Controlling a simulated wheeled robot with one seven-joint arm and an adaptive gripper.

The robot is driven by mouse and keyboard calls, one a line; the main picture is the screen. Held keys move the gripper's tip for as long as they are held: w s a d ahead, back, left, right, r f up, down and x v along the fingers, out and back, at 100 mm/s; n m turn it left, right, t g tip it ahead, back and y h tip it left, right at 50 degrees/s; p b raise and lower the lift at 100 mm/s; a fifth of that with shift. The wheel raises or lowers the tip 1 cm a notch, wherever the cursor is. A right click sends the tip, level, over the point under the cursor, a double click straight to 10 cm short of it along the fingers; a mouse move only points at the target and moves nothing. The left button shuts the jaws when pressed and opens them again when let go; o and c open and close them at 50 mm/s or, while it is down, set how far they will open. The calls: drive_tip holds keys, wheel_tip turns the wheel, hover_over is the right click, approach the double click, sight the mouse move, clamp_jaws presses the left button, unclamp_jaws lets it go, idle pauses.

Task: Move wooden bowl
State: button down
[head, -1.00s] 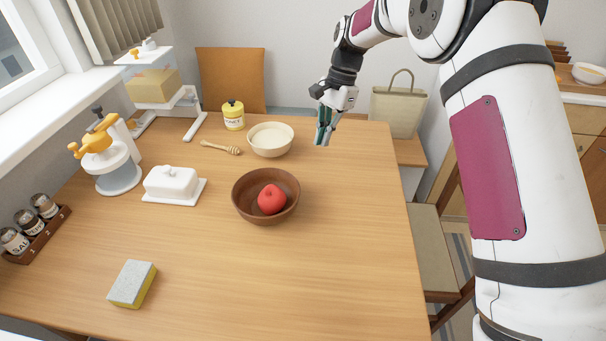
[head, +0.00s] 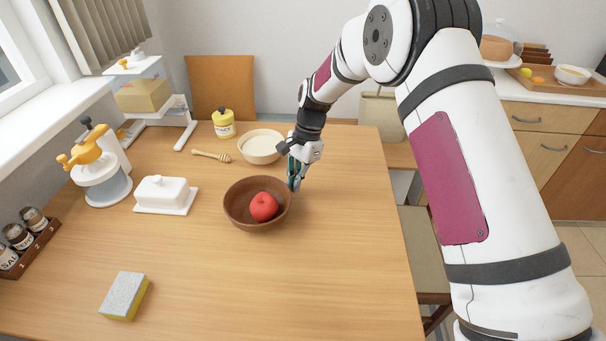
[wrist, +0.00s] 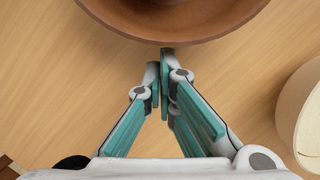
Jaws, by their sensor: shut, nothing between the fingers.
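The brown wooden bowl (head: 240,213) stands upright on the table with a red apple-like fruit (head: 264,207) inside it. In the wrist view the bowl's rim (wrist: 175,36) crosses the top of the picture, just beyond my fingertips. My gripper (head: 296,185) points down at the bowl's right rear side, close to the rim. Its teal fingers (wrist: 164,62) are shut and empty in the wrist view. I cannot tell whether the fingertips touch the bowl.
A cream bowl (head: 259,158) stands behind the wooden bowl, near my gripper; its edge shows in the wrist view (wrist: 292,105). A honey dipper (head: 212,155), honey jar (head: 224,127), white butter dish (head: 165,207) and sponge (head: 125,296) lie leftward. The table's front right is clear.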

sight(285, 189)
drive_tip(key=shift+s+a, duration=0.15)
drive_tip(key=shift+a, duration=0.05)
drive_tip(key=shift+s+a+p, duration=0.4)
drive_tip(key=shift+s+a, duration=0.8)
drive_tip(key=shift+w, duration=0.1)
drive_tip(key=shift+d, duration=0.1)
